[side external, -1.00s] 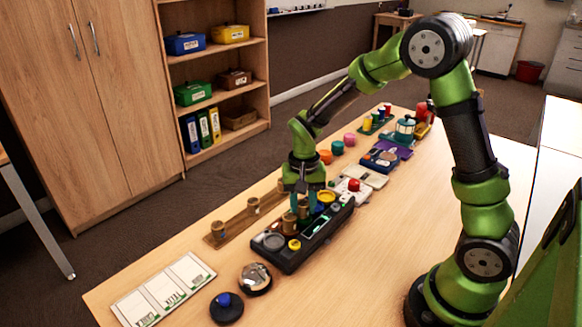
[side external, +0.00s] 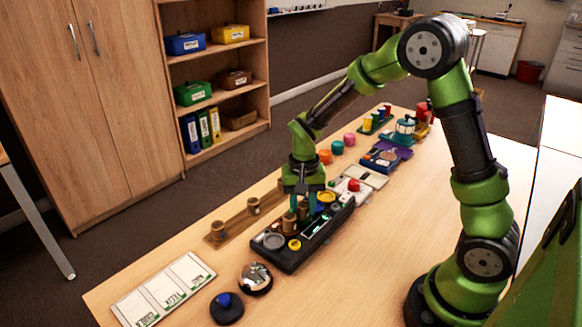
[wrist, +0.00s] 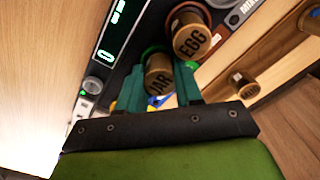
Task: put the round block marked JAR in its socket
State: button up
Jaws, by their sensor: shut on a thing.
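The round block marked JAR (wrist: 159,78) is brown with dark letters. It sits between the two teal fingers of my gripper (wrist: 160,92) in the wrist view, with the fingers shut on it. In the side view my gripper (side external: 303,207) points down over the black console (side external: 288,263), and the held block is partly hidden by the fingers. A green curved edge shows beside the JAR block in the wrist view. I cannot tell whether it is the socket's rim, or whether the block is inside a socket.
A round block marked EGG (wrist: 191,39) stands close beside the JAR block on the console. A wooden rack (side external: 235,223) with two brown blocks lies behind the console. The console has a lit screen (wrist: 117,28). Bare table lies in front of it.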

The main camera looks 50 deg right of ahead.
jog(key=shift+f, duration=0.4)
jog(key=o, duration=0.7)
jog(key=shift+r, duration=0.15)
jog(key=shift+r, duration=5.4)
notch_tip(320, 180, up, 6)
send_over(303, 204)
